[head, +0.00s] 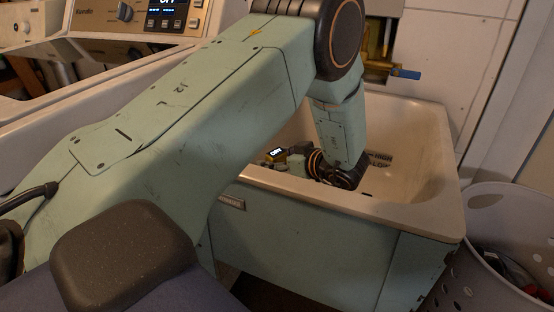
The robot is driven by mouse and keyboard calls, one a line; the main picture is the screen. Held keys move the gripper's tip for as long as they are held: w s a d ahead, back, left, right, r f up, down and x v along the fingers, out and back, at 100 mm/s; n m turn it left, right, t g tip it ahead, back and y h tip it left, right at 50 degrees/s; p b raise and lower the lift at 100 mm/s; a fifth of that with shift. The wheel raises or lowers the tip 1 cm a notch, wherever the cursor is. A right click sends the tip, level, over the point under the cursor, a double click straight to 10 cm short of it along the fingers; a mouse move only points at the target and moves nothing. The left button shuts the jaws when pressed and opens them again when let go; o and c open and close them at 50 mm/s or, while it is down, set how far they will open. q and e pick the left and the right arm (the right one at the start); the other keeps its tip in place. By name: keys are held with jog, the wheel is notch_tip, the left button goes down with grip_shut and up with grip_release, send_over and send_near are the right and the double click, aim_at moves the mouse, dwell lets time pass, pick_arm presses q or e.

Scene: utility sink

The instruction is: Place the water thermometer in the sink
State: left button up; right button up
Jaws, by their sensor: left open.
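The water thermometer (278,155), a small yellow device with a lit dark display, is inside the sink (425,205) near its left part, seen over the front rim. My left arm reaches over the rim into the sink. My left gripper (297,163) is dark, open and low in the basin, right beside the thermometer. The rim and the arm hide the fingertips and the thermometer's lower part, so I cannot tell whether they touch. My right gripper is not in view.
A washing machine with a control panel (185,22) stands at the back left. A tap with a blue handle (405,73) is on the wall behind the sink. A perforated laundry basket (500,225) stands at the right. The sink's right part looks clear.

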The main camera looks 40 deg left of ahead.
pick_arm(q)
jog(key=w+p+v, duration=0.1)
jog(key=p+v, duration=0.3)
jog(key=v, duration=0.8)
jog(key=shift+s, duration=0.45)
jog(key=shift+r, duration=0.2)
